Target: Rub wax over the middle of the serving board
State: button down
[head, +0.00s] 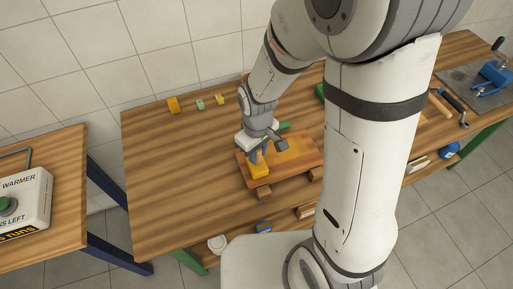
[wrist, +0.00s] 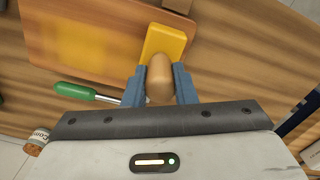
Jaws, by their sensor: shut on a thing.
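The serving board (head: 311,160) is an orange-brown wooden board lying on the bench, with a lighter yellowish patch at its middle. It also shows at upper left in the wrist view (wrist: 40,22). My gripper (wrist: 158,88) is shut on a rounded tan wooden knob (wrist: 159,72). A yellow wax block (wrist: 165,42) is at the knob's far end. Whether the block touches the board cannot be told.
A green-handled tool (wrist: 76,91) lies beside the board. Wooden blocks (head: 264,193) show at the board's front edge. A warmer box (head: 22,200) sits on another table at left. The bench's left part is clear.

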jog(key=shift+f, duration=0.5)
jog(key=shift+f, duration=0.2)
jog(key=w+d, duration=0.1)
jog(key=d, duration=0.4)
jog(key=w+d, duration=0.2)
jog(key=d, duration=0.4)
jog(key=w+d, duration=0.2)
jog(key=d, duration=0.3)
jog(key=shift+d, duration=0.4)
notch_tip(320, 180, up, 2)
jog(key=shift+r, duration=0.15)
